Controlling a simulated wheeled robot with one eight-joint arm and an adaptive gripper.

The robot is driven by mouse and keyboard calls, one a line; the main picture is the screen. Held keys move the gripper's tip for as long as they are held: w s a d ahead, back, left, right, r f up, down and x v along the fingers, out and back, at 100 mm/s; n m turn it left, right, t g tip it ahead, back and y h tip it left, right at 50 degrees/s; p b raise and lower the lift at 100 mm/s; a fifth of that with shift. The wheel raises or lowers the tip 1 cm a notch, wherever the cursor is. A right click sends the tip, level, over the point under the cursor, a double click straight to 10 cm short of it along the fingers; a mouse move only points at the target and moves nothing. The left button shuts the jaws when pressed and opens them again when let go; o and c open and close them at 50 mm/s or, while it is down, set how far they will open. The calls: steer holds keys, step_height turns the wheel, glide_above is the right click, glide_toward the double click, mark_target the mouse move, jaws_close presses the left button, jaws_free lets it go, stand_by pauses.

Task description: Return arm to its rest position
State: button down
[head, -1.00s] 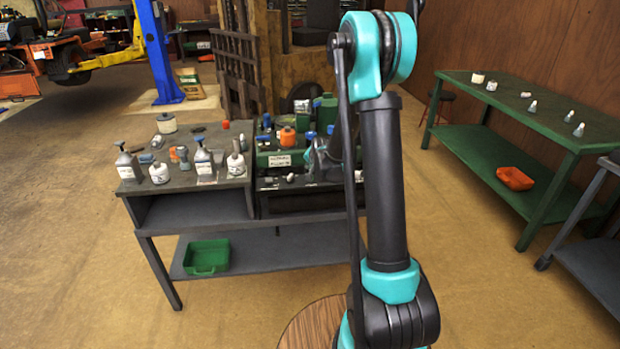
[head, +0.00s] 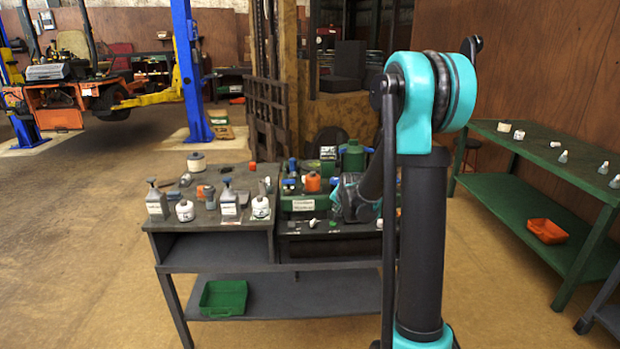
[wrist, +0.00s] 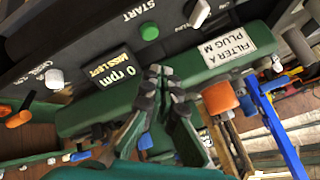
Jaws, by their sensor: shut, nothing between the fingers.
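My arm stands upright on the right of the head view, with its teal elbow joint (head: 432,92) at the top. The forearm drops behind it, and its teal wrist part (head: 352,197) hangs over the right half of the workbench. In the wrist view, my gripper (wrist: 160,75) is shut and empty, in front of a dark panel with START lettering, a green button (wrist: 149,31) and a "0 rpm" display (wrist: 115,75). Whether it touches the panel cannot be told. In the head view the fingers are not clearly visible.
The workbench (head: 220,250) carries spray bottles, jars and a green machine with an orange cap (head: 312,182); a green bin (head: 223,298) sits on its lower shelf. A green table (head: 590,172) stands at right. A blue lift post (head: 188,70) stands at back left. Floor at left is clear.

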steer(key=s+d+f+n+g, duration=0.1)
steer(key=s+n+g, duration=0.1)
steer(key=s, duration=1.6)
steer(key=s+d+f+n+g, duration=0.2)
steer(key=s+n, duration=0.3)
steer(key=s, duration=1.4)
steer(key=shift+d+f+h, duration=0.2)
steer(key=shift+f+h, duration=0.1)
steer(key=shift+h, duration=0.1)
